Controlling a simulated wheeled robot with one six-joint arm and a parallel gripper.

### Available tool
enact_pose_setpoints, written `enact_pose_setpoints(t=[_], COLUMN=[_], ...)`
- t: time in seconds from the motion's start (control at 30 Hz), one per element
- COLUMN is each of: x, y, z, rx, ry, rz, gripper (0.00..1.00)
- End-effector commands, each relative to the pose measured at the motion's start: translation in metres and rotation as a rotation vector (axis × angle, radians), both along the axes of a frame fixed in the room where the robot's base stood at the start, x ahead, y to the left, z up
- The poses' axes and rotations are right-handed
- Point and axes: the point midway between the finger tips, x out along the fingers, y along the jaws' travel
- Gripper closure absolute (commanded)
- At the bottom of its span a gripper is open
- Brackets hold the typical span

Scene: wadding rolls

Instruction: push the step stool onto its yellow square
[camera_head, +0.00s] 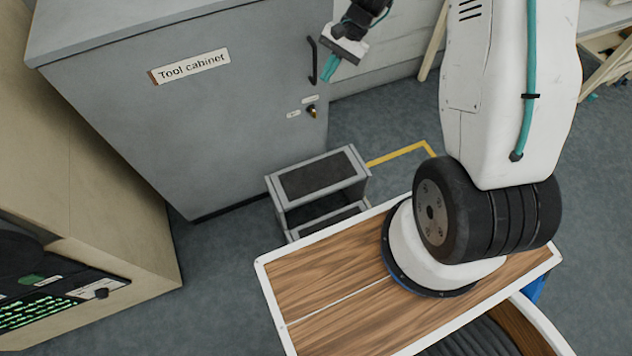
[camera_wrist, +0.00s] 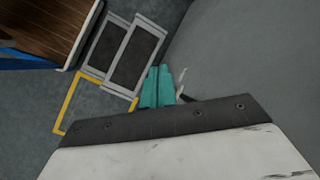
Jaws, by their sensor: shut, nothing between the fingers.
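The grey step stool (camera_head: 318,180) with dark treads stands upright on the floor against the front of the tool cabinet, near its right edge. A yellow outline (camera_head: 400,153) on the floor shows to the right of the stool; my base and arm hide part of it. In the wrist view the stool (camera_wrist: 124,52) lies beside the yellow square (camera_wrist: 68,100), with the square's floor area mostly bare. My gripper (camera_head: 329,68) has teal fingers, shut and empty, high above the stool near the cabinet handle. Its fingers (camera_wrist: 157,88) also show in the wrist view, apart from the stool.
The grey tool cabinet (camera_head: 190,120) stands behind the stool, with a black handle (camera_head: 313,60) and a key in its lock (camera_head: 312,112). A beige cabinet (camera_head: 75,190) stands at the left. Bare floor (camera_head: 385,120) lies right of the tool cabinet.

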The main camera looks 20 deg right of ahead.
Motion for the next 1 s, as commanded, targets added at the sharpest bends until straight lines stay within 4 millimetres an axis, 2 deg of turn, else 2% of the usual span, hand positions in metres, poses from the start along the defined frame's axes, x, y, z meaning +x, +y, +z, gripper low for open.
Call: enact_pose_setpoints(t=[0.03, 0.13, 0.27, 0.4, 0.5, 0.6, 0.7, 0.8, 1.0], x=[0.004, 0.010, 0.006, -0.012, -0.032, -0.051, -0.067, -0.077, -0.081], y=[-0.008, -0.020, -0.033, -0.044, -0.048, -0.049, -0.049, -0.048, -0.033], z=[-0.033, -0.089, -0.167, -0.253, -0.307, -0.350, -0.380, -0.397, -0.403], rx=[0.015, 0.038, 0.058, 0.070, 0.071, 0.069, 0.065, 0.064, 0.062], ry=[0.034, 0.083, 0.151, 0.231, 0.285, 0.329, 0.361, 0.379, 0.387], rz=[-0.050, -0.148, -0.278, -0.415, -0.503, -0.574, -0.621, -0.649, -0.658], gripper=[1.00, 1.00, 1.00, 1.00, 1.00, 1.00, 1.00, 1.00, 1.00])
